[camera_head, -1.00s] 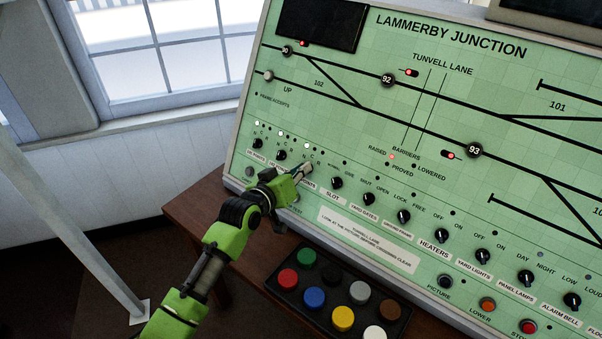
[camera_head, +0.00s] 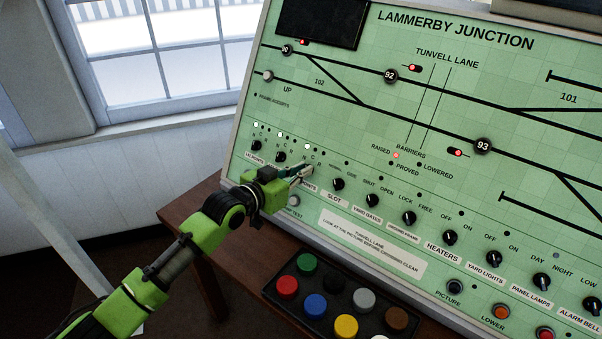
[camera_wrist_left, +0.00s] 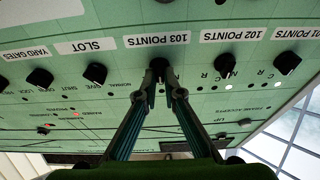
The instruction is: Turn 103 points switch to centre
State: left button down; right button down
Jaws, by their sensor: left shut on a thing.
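My left gripper (camera_wrist_left: 163,82) is shut on this knob, one finger on each side. In the head view my left gripper (camera_head: 303,173) reaches the panel's lower left and hides the knob and part of its label. One white lamp (camera_head: 307,146) is lit above it, at the left of its row. The knob's pointer direction cannot be made out. My right gripper is not in view.
The 102 points knob (camera_wrist_left: 226,63) and slot knob (camera_wrist_left: 95,74) stand close on either side. More knobs run right along the panel. A black box of coloured buttons (camera_head: 323,301) sits on the wooden desk below. A window (camera_head: 170,50) is at left.

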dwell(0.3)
pick_arm(q)
jog(key=c, duration=2.2)
grip_release()
jog(key=shift+o, duration=0.2)
jog(key=v, duration=1.2)
